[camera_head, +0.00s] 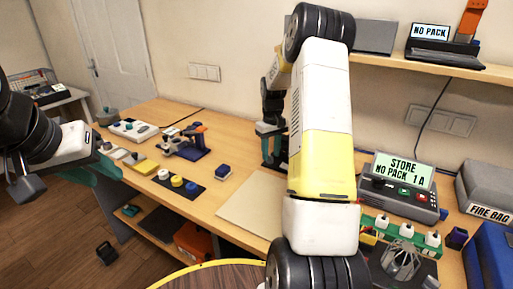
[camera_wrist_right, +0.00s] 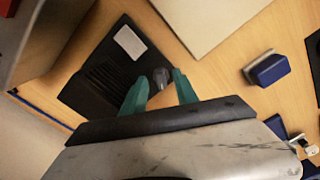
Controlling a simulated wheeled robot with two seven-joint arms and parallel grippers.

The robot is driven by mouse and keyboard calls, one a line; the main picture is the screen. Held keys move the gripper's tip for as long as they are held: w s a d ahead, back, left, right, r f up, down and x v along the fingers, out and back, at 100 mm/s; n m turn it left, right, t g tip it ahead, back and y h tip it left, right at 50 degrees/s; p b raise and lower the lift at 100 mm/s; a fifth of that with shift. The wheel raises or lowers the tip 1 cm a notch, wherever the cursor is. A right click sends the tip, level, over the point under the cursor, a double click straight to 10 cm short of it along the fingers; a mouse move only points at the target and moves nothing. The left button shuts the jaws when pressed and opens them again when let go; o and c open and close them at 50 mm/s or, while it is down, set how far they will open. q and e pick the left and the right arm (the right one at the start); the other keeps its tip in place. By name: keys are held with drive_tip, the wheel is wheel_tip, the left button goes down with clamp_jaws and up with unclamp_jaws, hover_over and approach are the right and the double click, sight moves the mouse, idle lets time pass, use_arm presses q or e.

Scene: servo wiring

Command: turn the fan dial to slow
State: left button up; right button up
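The fan dial (camera_wrist_right: 160,77) is a small grey knob at the edge of a dark slotted panel (camera_wrist_right: 98,82) with a white label, in the right wrist view. My right gripper (camera_wrist_right: 160,80) is open, its two green fingertips on either side of the knob with a gap visible on each side. I cannot read the dial's setting. In the head view my right gripper (camera_head: 268,147) is at the back of the bench, and my arm hides most of the panel. My left gripper (camera_head: 98,172) is at the left bench edge; its finger gap is unclear.
A blue block (camera_wrist_right: 270,68) and a pale board (camera_wrist_right: 205,18) lie beside the panel in the right wrist view. In the head view, a grey device with a green screen (camera_head: 402,180) stands right of my right arm. A shelf (camera_head: 400,63) overhangs the back.

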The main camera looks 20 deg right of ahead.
wheel_tip(320, 180, up, 7)
drive_tip(key=shift+f, duration=0.1)
idle(0.5)
wheel_tip(320, 180, up, 8)
drive_tip(key=t, duration=0.1)
hover_over(271, 156)
drive_tip(key=s+a, duration=0.5)
drive_tip(key=s+a+r+t, duration=0.2)
drive_tip(key=s+a+r, duration=0.2)
drive_tip(key=s+r, duration=0.25)
drive_tip(key=s+a+m+t+y, duration=0.1)
drive_tip(key=s+a, duration=0.3)
drive_tip(key=s, duration=0.5)
drive_tip(key=s+a+r+m+t+y, duration=0.1)
drive_tip(key=s+a, duration=0.3)
drive_tip(key=s, duration=0.5)
drive_tip(key=shift+s+r+t, duration=0.25)
drive_tip(key=shift+s+t, duration=0.05)
drive_tip(key=shift+t, duration=0.3)
drive_tip(key=shift+d, duration=0.15)
